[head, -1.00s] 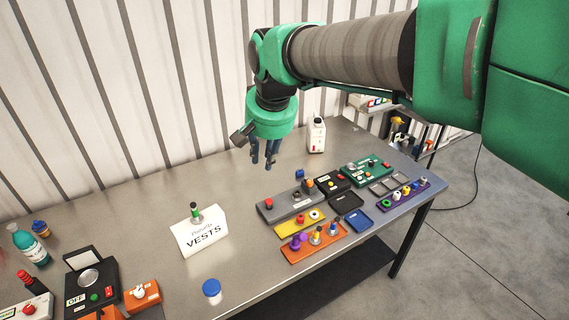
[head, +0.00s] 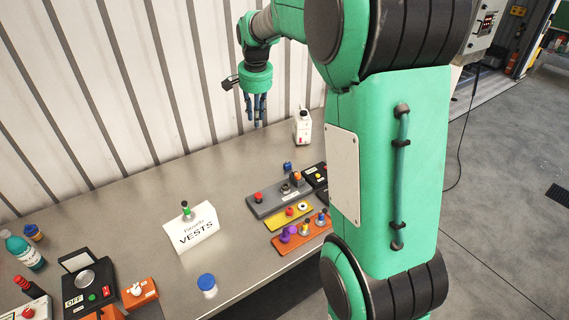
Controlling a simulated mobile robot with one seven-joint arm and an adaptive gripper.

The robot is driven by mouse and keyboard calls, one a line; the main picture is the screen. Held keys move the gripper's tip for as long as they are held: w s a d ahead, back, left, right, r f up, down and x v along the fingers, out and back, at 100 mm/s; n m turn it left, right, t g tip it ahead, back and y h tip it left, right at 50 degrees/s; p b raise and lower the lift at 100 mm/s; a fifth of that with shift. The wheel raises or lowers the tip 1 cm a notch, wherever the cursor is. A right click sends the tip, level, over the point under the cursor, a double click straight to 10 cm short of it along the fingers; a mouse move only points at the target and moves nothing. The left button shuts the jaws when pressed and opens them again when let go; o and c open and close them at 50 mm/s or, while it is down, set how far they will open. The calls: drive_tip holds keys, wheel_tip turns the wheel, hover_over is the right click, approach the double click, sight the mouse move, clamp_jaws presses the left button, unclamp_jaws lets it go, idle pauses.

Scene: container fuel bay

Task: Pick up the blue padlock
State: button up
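A small blue block-like thing (head: 287,167), which looks like the blue padlock, stands on the metal table just behind the grey panel. It is too small to make out its shackle. My gripper (head: 260,119) hangs fingers-down above the back of the table, up and to the left of the padlock in the head view and well apart from it. Its fingers look parted, with nothing between them.
A white bottle (head: 302,128) stands behind the padlock. Grey (head: 283,196), yellow (head: 288,217) and orange (head: 290,242) panels with knobs lie in front. A VESTS sign (head: 192,235) and a blue-lidded jar (head: 207,287) stand left. My arm hides the table's right part.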

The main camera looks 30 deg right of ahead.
drive_tip(key=w+d+f+m+p, duration=0.2)
drive_tip(key=w+d+f, duration=0.4)
drive_tip(key=w+d, duration=0.1)
drive_tip(key=m+g+p, duration=0.2)
drive_tip(key=m+p, duration=0.2)
drive_tip(key=m, duration=0.2)
hover_over(288, 164)
wheel_tip(288, 164, down, 21)
drive_tip(key=shift+s+d+r+y, duration=0.1)
drive_tip(key=shift+y, duration=0.2)
drive_tip(key=shift+f+p, duration=0.4)
drive_tip(key=shift+f, duration=3.95)
drive_tip(key=shift+f, duration=0.1)
drive_tip(key=shift+f+p, duration=0.6)
drive_tip(key=shift+f, duration=1.85)
